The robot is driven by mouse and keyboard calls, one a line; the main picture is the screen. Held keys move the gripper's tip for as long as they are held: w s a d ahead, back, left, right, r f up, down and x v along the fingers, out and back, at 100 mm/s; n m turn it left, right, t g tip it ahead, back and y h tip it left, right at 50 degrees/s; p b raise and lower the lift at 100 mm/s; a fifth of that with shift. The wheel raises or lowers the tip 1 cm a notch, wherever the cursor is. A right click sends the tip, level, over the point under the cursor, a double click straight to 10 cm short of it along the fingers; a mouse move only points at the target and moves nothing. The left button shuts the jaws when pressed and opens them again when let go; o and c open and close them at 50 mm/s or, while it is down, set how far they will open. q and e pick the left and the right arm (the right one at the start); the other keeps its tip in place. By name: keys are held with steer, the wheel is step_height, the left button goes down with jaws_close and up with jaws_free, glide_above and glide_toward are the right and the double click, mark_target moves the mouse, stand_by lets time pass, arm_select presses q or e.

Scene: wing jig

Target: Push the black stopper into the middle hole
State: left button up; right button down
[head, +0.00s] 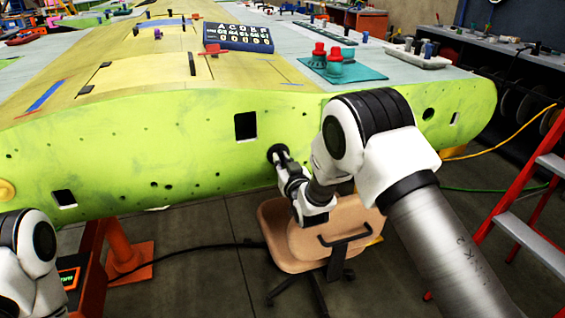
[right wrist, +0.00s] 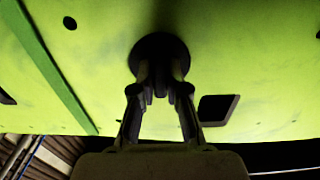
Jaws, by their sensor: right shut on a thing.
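The black stopper (head: 278,152) is a dark round disc at the green wing edge (head: 150,135), below and right of a square cut-out. In the right wrist view the stopper (right wrist: 160,52) lies against the green panel and covers what is behind it, so its hole is hidden. My right gripper (head: 284,165) is shut on the stopper, and its fingers (right wrist: 160,88) meet just in front of the disc. I cannot tell how deep the stopper sits. Of my left arm only a white link shows at the lower left; its gripper is out of view.
A square cut-out (head: 246,126) and small holes mark the panel. Red and teal stoppers (head: 326,58) stand on a teal mat (head: 372,70) on the wing. A tan chair (head: 300,240) is below my right gripper. A red ladder (head: 530,225) stands at the right.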

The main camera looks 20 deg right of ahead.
steer(key=c, duration=1.1)
jaws_free()
steer(key=shift+s, duration=0.1)
steer(key=s, duration=1.2)
steer(key=shift+d, duration=0.2)
steer(key=shift+w, duration=0.1)
